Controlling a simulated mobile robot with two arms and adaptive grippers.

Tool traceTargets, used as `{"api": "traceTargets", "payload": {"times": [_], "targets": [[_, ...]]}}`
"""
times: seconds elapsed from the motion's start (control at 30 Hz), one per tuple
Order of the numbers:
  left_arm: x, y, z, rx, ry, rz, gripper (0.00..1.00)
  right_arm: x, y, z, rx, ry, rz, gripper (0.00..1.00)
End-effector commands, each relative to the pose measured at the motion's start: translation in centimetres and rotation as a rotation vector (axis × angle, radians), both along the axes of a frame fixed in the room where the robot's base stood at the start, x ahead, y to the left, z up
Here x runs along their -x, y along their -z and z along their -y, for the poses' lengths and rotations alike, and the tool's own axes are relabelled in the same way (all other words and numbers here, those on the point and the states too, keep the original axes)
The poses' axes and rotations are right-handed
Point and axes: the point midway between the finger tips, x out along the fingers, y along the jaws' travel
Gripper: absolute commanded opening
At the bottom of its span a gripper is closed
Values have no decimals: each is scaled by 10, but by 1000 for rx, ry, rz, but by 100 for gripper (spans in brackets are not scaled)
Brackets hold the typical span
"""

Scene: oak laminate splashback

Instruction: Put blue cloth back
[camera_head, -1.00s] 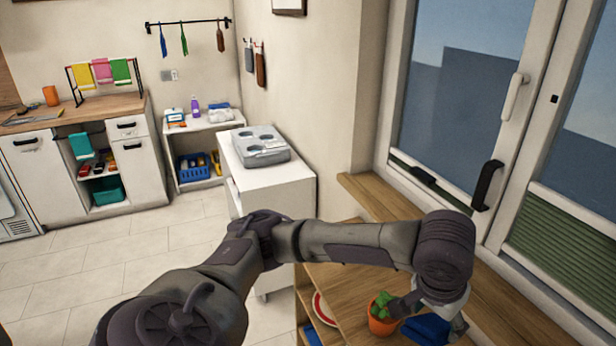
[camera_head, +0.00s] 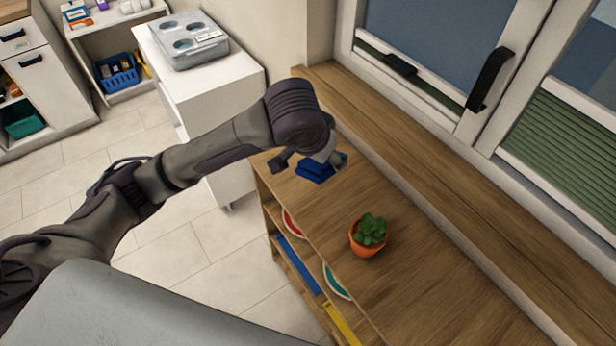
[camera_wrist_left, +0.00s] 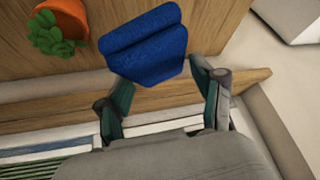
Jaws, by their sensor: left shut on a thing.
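The blue cloth (camera_head: 316,170), folded, is at the far end of the wooden shelf top in the head view. It also shows as a folded blue pad (camera_wrist_left: 147,45) in the left wrist view. My left gripper (camera_head: 311,161) is shut on the cloth, with its fingers (camera_wrist_left: 163,88) at the cloth's near edge. The cloth is at or just above the wood; I cannot tell whether it touches. The wrist and fingers hide part of it in the head view. My right gripper is not in view.
An orange pot with a green plant (camera_head: 368,236) stands on the wooden shelf unit (camera_head: 425,290), nearer than the cloth. Windows (camera_head: 440,60) run along the right. A white cabinet with a grey tray (camera_head: 188,45) stands beyond. The near shelf top is clear.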

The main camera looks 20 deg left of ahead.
Motion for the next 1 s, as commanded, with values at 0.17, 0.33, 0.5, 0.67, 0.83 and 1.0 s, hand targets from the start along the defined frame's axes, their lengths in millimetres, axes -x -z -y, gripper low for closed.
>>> {"api": "traceTargets", "payload": {"times": [0.17, 0.33, 0.5, 0.67, 0.83, 1.0], "targets": [[-34, 43, 47, 28, 218, 199, 11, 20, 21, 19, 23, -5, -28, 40], [-52, 63, 59, 46, 301, 335, 12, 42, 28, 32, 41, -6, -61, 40], [-59, 74, 52, 44, 322, 382, 12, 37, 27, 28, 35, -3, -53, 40], [-64, 92, 20, 40, 322, 381, 11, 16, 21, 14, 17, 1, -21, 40], [-69, 116, -18, 41, 323, 381, 11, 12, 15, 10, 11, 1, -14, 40], [-74, 133, -46, 44, 325, 382, 11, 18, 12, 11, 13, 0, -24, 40]]}}
